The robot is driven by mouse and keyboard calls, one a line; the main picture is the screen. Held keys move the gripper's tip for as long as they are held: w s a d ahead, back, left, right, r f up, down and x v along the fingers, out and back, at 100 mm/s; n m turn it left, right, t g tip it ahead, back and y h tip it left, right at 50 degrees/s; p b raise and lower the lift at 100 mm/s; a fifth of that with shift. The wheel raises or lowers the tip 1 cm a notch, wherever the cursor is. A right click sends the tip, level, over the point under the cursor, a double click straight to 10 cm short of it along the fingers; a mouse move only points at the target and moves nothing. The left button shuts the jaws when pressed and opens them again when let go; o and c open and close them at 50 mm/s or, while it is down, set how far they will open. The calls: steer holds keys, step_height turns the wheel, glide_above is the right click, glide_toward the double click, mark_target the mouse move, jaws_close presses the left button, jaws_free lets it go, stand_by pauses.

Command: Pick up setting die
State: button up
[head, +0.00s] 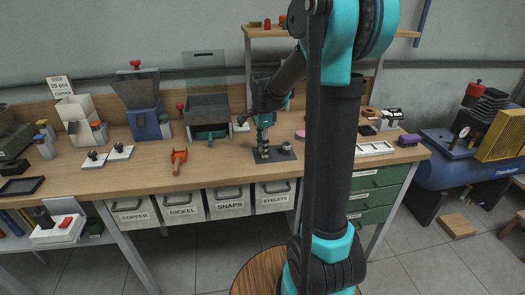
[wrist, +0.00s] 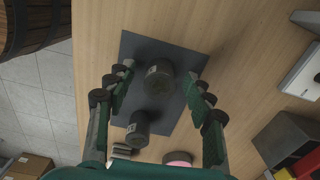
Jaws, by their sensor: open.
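Two dark metal cylinders stand on a dark mat (head: 276,158) on the workbench, and I cannot tell for certain which is the setting die. In the wrist view, the larger cylinder (wrist: 159,79) stands between the fingers of my gripper (wrist: 157,82), with a gap on each side. The smaller cylinder (wrist: 138,124) stands nearer the gripper base, towards the left finger. Both have a small pale label. The gripper is open and empty. In the head view, my gripper (head: 264,138) points down just above the mat; one cylinder (head: 286,147) shows to its right.
An orange tool (head: 179,161) lies on the bench left of the mat. A white tray (head: 374,148) lies to the right. Bins and a blue machine (head: 140,103) stand along the back. The bench (head: 227,165) between the orange tool and mat is clear.

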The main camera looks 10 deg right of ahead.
steer(key=shift+c, duration=0.4)
jaws_close()
steer(key=shift+r, duration=0.15)
